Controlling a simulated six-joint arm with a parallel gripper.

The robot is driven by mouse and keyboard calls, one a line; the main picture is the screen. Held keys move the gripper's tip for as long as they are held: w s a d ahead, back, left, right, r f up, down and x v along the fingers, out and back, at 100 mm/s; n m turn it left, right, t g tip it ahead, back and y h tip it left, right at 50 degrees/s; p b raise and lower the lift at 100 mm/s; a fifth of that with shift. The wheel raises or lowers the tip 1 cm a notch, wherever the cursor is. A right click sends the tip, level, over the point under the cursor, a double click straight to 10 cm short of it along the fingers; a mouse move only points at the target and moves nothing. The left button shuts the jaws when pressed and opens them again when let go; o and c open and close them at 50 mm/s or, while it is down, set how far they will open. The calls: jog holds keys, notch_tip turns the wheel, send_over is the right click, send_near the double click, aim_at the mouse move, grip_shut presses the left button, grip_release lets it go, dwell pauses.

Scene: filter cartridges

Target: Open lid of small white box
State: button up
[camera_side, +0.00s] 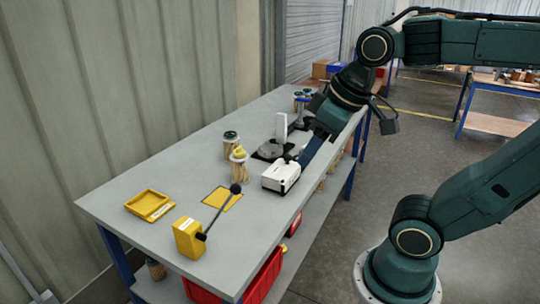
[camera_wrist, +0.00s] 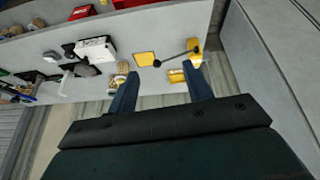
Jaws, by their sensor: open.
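The small white box (camera_side: 281,177) sits near the table's front edge in the side view, with dark marks on its side. Its lid looks shut, though the detail is small. The box also shows in the wrist view (camera_wrist: 95,49), at upper left, outside the span of the fingers. My gripper (camera_side: 304,163) is close to the back right of the box in the side view; I cannot tell whether it touches. In the wrist view my gripper (camera_wrist: 160,70) has its two blue fingers wide apart with nothing held between them.
Two cartridges, one dark-topped (camera_side: 230,148) and one yellow-topped (camera_side: 239,170), stand left of the box. A scale-like device (camera_side: 270,149) is behind it. A yellow pad (camera_side: 222,198), lever block (camera_side: 188,238) and yellow tray (camera_side: 149,205) lie nearer. Red bins (camera_side: 262,277) are below.

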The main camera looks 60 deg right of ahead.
jog(key=w+d+r+n+g, duration=0.2)
jog(key=w+d, duration=0.4)
jog(key=w, duration=0.2)
jog(key=n+g, duration=0.3)
jog(key=n, duration=0.3)
send_over(288, 156)
notch_tip(288, 156, down, 10)
jog(key=shift+w+f, duration=0.1)
jog(key=shift+f, duration=0.1)
notch_tip(288, 156, down, 14)
jog(key=shift+r, duration=0.2)
grip_shut()
